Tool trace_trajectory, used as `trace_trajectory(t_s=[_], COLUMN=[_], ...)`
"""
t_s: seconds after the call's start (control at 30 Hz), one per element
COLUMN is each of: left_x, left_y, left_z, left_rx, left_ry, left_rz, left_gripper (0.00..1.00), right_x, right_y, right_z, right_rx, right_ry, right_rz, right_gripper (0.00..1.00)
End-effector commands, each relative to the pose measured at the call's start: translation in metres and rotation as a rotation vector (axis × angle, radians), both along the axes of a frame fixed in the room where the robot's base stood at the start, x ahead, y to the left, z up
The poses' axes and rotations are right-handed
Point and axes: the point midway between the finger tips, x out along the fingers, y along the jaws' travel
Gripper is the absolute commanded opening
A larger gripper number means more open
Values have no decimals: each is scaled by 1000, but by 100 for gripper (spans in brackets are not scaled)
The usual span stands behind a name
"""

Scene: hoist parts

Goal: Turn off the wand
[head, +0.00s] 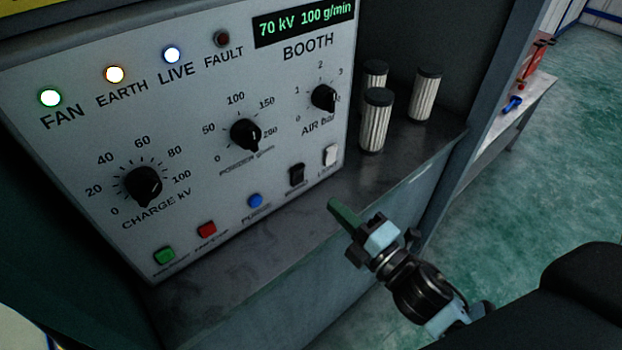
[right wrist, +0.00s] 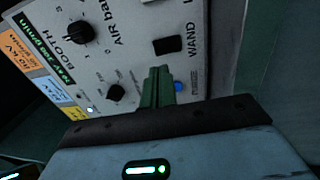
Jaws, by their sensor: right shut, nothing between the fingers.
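The booth control panel (head: 200,200) fills the left of the head view. The black wand rocker switch (head: 296,174) sits low on the panel, between the blue button (head: 255,200) and a white rocker (head: 330,155). In the right wrist view the black rocker (right wrist: 167,45) has the label WAND beside it. The LIVE lamp (head: 172,55) is lit. My right gripper (head: 333,204) has its green fingers shut and empty, in front of the panel and below the switches. In the right wrist view its fingers (right wrist: 158,80) overlap the panel near the blue button (right wrist: 180,86). Contact cannot be told.
Several ribbed filter cylinders (head: 376,122) stand on the grey ledge (head: 400,165) right of the panel. A grey post (head: 490,110) stands beyond them. A bench (head: 520,105) with red and blue items is at the far right. Green floor (head: 560,160) is open there.

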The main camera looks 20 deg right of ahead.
Motion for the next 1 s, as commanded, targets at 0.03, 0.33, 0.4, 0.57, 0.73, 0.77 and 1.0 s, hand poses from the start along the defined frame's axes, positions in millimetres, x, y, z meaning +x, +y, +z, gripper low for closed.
trace_trajectory(t_s=[0.03,0.33,0.4,0.57,0.73,0.77,1.0], left_x=[0,1,1,2,2,2,2], left_y=[0,0,0,0,0,0,0], left_z=[2,7,8,10,10,10,11], left_rx=[0,1,1,1,0,0,0], left_ry=[-1,-4,-6,-9,-9,-9,-10], left_rz=[0,-1,1,1,2,2,2], left_gripper=[58,58,58,58,58,58,58], right_x=[9,53,61,74,78,78,78], right_y=[3,20,22,27,29,29,29], right_z=[3,9,10,10,10,10,10], right_rx=[1,1,1,1,1,1,1], right_ry=[-4,-2,-2,-1,2,2,1], right_rz=[0,0,0,0,1,1,0], right_gripper=[0,0,0,0,0,0,0])
